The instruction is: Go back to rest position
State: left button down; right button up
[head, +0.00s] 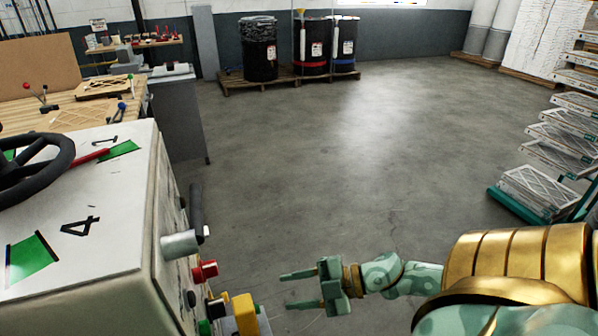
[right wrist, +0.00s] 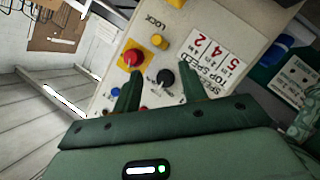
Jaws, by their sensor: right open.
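My right gripper (head: 303,288) is open and empty in the head view, with its two green fingers pointing left toward the control side of a white machine (head: 100,246). It stays a short gap to the right of the machine's buttons. In the right wrist view my right gripper (right wrist: 156,92) shows its fingers apart, with a black knob (right wrist: 165,77) and a red button (right wrist: 133,58) of the panel beyond them. Nothing is between the fingers. My left gripper is not in view.
The machine carries a black handwheel (head: 35,165), a red button (head: 205,270) and a yellow block (head: 245,314). A shelf rack (head: 565,135) of boxed filters stands at the right. Drums (head: 260,48) stand on a pallet at the back. The grey floor (head: 350,150) between is clear.

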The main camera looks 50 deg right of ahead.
jog(key=shift+s+d, duration=0.15)
dwell(0.5)
